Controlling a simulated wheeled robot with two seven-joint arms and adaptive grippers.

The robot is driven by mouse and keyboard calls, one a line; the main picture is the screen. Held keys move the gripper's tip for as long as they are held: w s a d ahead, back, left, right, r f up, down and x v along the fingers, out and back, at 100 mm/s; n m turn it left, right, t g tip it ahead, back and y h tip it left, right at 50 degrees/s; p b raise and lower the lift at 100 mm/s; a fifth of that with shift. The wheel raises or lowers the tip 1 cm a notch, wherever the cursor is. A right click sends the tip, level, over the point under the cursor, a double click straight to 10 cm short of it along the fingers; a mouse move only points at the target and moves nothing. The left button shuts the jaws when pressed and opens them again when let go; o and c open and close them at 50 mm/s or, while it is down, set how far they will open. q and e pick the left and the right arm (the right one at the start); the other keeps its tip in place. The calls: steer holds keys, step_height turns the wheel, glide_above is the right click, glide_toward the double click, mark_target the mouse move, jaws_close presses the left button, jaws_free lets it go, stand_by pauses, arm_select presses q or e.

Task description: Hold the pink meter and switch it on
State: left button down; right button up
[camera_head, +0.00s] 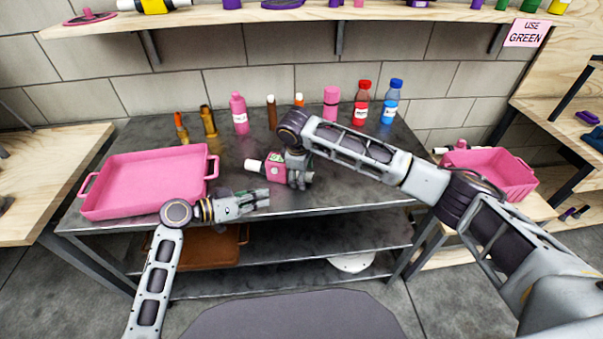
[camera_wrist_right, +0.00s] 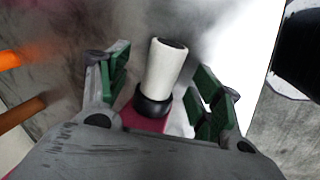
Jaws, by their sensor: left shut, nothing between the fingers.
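The pink meter (camera_head: 275,172) is on the dark metal table, with a white tube end pointing left and a small green and white patch on top. My right gripper (camera_head: 297,180) is at its right side in the head view. In the right wrist view, the white tube (camera_wrist_right: 165,68) with a black collar stands between the green-padded fingers of my right gripper (camera_wrist_right: 158,88), with gaps on both sides. Part of the pink body (camera_wrist_right: 142,120) shows below; the rest is hidden. My left gripper (camera_head: 266,198) is shut and empty, just in front of the meter and apart from it.
A pink tray (camera_head: 150,207) fills the table's left side. Several bottles stand along the back, including a pink one (camera_head: 239,113), a red one (camera_head: 361,104) and a blue one (camera_head: 390,102). A pink crate (camera_head: 497,172) is at the right. The table's front right is clear.

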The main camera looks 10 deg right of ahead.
stand_by(0.3)
steer(key=v, duration=1.2)
steer(key=shift+a, duration=0.1)
stand_by(0.6)
